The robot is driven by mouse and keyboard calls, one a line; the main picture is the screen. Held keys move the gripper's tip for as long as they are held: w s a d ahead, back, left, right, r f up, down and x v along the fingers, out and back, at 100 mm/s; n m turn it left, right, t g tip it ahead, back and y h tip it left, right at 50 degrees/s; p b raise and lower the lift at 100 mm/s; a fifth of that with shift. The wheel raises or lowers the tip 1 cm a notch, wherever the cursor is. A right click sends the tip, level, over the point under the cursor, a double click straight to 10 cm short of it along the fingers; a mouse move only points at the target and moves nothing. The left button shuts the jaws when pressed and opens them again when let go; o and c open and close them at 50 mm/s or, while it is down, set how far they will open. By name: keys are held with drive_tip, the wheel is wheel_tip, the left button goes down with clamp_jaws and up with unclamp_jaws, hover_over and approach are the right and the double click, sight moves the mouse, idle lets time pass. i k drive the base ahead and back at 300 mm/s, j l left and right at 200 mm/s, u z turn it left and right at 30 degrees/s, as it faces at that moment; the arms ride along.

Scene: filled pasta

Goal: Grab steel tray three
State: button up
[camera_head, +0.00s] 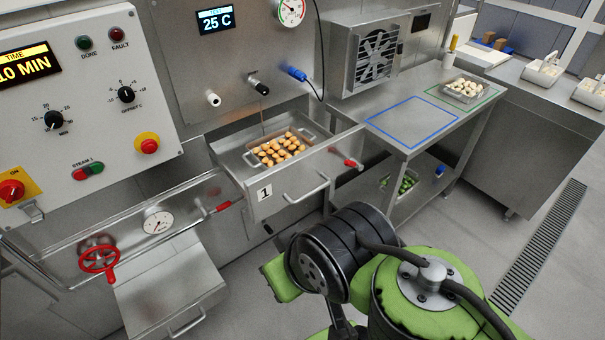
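Several steel trays with filled pasta show in the head view, and I can read no number on any of them. One steel tray with orange-brown pasta (256,159) sits inside the open drawer marked 1 (286,190). A second steel tray with pale pasta (447,92) stands on the steel table inside a green outline. A third steel tray with green pasta (382,188) is on the lower shelf, partly hidden by the table's parts. My green and black arm fills the bottom middle. My gripper's fingers are not visible.
A blue outlined area (412,123) on the table (393,142) is empty. The pulled-out drawer, its red-tipped handle (353,163) and a red handwheel (99,259) stick out at left. A side counter with white containers (544,72) stands at right. The floor at right is clear.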

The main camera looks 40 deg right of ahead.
sight(272, 149)
drive_tip(key=i+l+u, duration=0.1)
drive_tip(key=l+u, duration=0.15)
drive_tip(key=l, duration=0.7)
drive_tip(key=l+u, duration=0.3)
drive_tip(key=l, duration=0.65)
drive_tip(key=k+l+u, duration=0.1)
drive_tip(key=l+u, duration=0.15)
drive_tip(key=l, duration=0.7)
